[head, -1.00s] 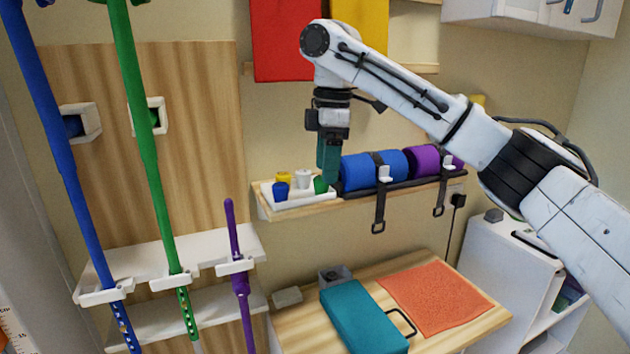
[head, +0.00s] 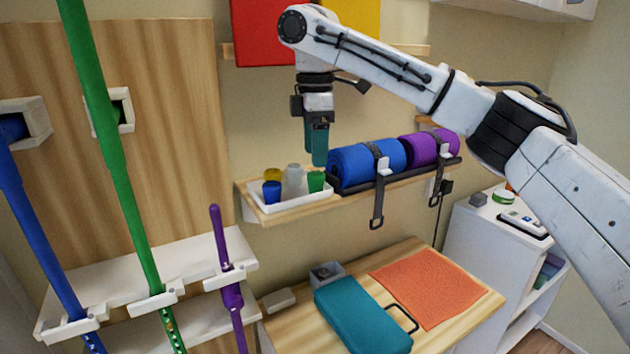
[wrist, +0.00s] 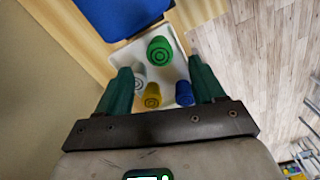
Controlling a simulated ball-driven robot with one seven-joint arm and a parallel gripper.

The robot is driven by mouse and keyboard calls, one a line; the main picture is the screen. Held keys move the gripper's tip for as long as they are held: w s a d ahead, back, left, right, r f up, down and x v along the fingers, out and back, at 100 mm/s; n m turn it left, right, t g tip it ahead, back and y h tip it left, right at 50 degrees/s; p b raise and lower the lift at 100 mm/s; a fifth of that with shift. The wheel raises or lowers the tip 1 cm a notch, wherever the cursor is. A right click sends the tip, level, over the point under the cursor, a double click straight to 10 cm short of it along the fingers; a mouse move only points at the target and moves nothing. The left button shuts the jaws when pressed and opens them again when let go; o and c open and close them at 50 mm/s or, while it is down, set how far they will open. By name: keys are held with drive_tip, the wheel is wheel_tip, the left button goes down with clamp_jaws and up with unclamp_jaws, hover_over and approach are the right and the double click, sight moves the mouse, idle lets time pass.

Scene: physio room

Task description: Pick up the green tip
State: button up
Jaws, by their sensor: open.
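The green tip (head: 316,181) stands in a white tray (head: 299,207) on the wall shelf, at the tray's right end. In the wrist view the green tip (wrist: 160,51) lies ahead of and between my fingers, apart from both. A blue tip (head: 271,191), a yellow tip (head: 272,175) and a grey-white tip (head: 293,178) share the tray. My gripper (head: 316,158) points down above the tray's right part, with teal fingers apart and nothing between them. Its fingers also show in the wrist view (wrist: 160,88).
A rolled blue mat (head: 368,163) and a rolled purple mat (head: 428,147) lie strapped right of the tray, close to my fingers. A teal case (head: 360,315) and an orange cloth (head: 430,287) lie on the table below. Green and blue poles stand at left.

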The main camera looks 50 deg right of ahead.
sight(318, 173)
drive_tip(key=shift+s+d+f+p, duration=0.1)
drive_tip(key=shift+f+p, duration=0.1)
drive_tip(key=shift+f, duration=1.1)
drive_tip(key=shift+s+d+f+p, duration=0.1)
drive_tip(key=shift+f+p, duration=0.05)
drive_tip(key=shift+f, duration=1.15)
drive_tip(key=c, duration=1.1)
drive_tip(key=shift+c, duration=0.2)
drive_tip(key=shift+r, duration=0.1)
